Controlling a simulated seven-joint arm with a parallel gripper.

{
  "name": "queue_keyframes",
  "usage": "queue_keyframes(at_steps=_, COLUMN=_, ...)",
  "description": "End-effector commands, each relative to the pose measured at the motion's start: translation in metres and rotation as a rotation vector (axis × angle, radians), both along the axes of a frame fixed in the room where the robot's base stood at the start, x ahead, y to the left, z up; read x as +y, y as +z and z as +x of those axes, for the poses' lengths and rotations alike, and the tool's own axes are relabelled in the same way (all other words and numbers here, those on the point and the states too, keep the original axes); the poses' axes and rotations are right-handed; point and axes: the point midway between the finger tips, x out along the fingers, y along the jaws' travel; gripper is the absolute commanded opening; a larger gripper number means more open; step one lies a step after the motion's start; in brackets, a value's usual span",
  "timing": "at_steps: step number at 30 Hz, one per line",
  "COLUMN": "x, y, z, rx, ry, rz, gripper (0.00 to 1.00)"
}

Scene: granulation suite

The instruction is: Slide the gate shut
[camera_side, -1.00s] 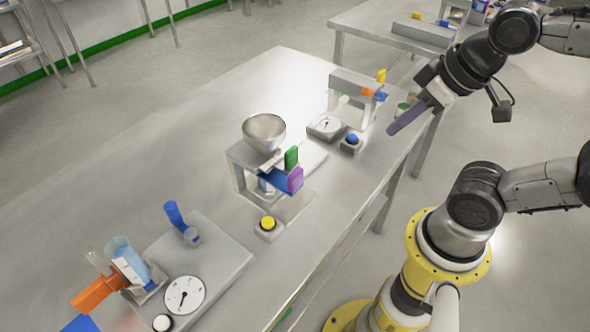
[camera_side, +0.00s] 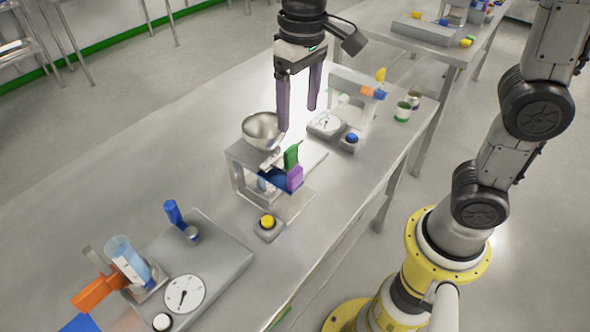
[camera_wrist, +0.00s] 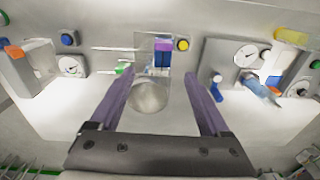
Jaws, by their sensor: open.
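A steel hopper bowl (camera_side: 262,130) sits on a small metal stand (camera_side: 236,172) on the bench; it also shows in the wrist view (camera_wrist: 150,96). Below its rim, on the near side, a blue slide piece with a purple block (camera_side: 295,177) sticks out, and a green upright tab (camera_side: 291,155) stands beside it. The purple block shows in the wrist view (camera_wrist: 162,46). I cannot tell which piece is the gate's handle or how far the gate is open. My gripper (camera_side: 298,118) points down above the bowl, its purple fingers open and empty. The wrist view shows the bowl between the fingers (camera_wrist: 158,74).
A yellow button (camera_side: 267,222) sits in front of the stand. A dial scale (camera_side: 325,124), blue button (camera_side: 351,138) and second frame (camera_side: 375,75) stand to the right. A grey platform (camera_side: 215,250) with a dial and a tilted beaker (camera_side: 122,252) is at left.

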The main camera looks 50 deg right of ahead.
Motion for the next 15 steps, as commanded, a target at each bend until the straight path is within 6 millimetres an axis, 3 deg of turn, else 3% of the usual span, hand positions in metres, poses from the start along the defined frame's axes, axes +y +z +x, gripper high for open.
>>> queue_keyframes(at_steps=8, x=0.01, y=-0.025, z=0.0, rx=0.038, ry=0.03, rz=-0.012, gripper=0.8)
queue_keyframes(at_steps=15, x=0.009, y=-0.067, z=-0.001, rx=0.041, ry=0.029, rz=-0.013, gripper=0.8)
